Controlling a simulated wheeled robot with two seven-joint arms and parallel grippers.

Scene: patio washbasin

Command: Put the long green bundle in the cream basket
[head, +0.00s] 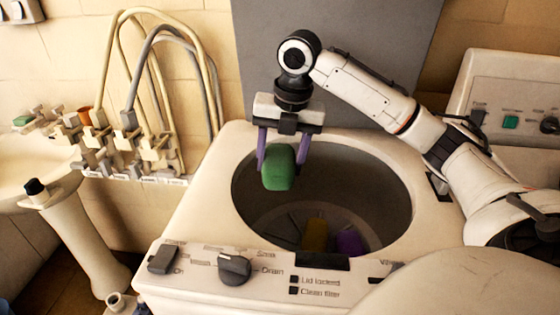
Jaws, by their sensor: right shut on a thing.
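My right gripper (282,156) hangs above the round opening of a white washing machine, toward its back left. Its two purple fingers are shut on a green bundle (279,172), with the bundle's rounded end facing me. The rest of the bundle's length is hidden from this angle. The bundle is over the opening, apart from the things at the bottom of the tub. I see no separate cream basket in this view. My left gripper is not in view.
The tub (375,205) holds a yellow-brown bundle (315,235) and a purple bundle (350,241). A control panel with a dial (235,268) lines the machine's front. Hoses and taps (130,120) stand at the left, beside a cream basin (22,165).

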